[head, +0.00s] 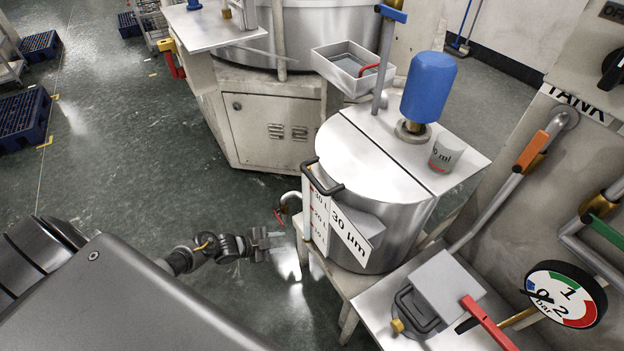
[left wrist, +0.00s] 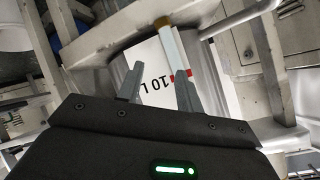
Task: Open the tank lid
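The metal tank (head: 405,222) stands on a bench right of centre in the head view, with a "30 µm" label on its front. Its silver lid (head: 365,160) lies flat and closed on top. A black handle (head: 323,180) sits at the lid's near left edge. My left gripper (head: 284,244) is open and empty, lower than the handle and left of the tank, apart from the lid. The left wrist view shows its parted fingers (left wrist: 150,75) before the tank's white level scale (left wrist: 150,85) marked "10 L". The handle cannot be made out there. My right gripper is not in view.
A blue motor (head: 428,86) and a beaker (head: 446,153) stand on the tank's rear plate. A tap with a red lever (head: 280,217) juts out near my left gripper. A pressure gauge (head: 565,294) and pipes are at right.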

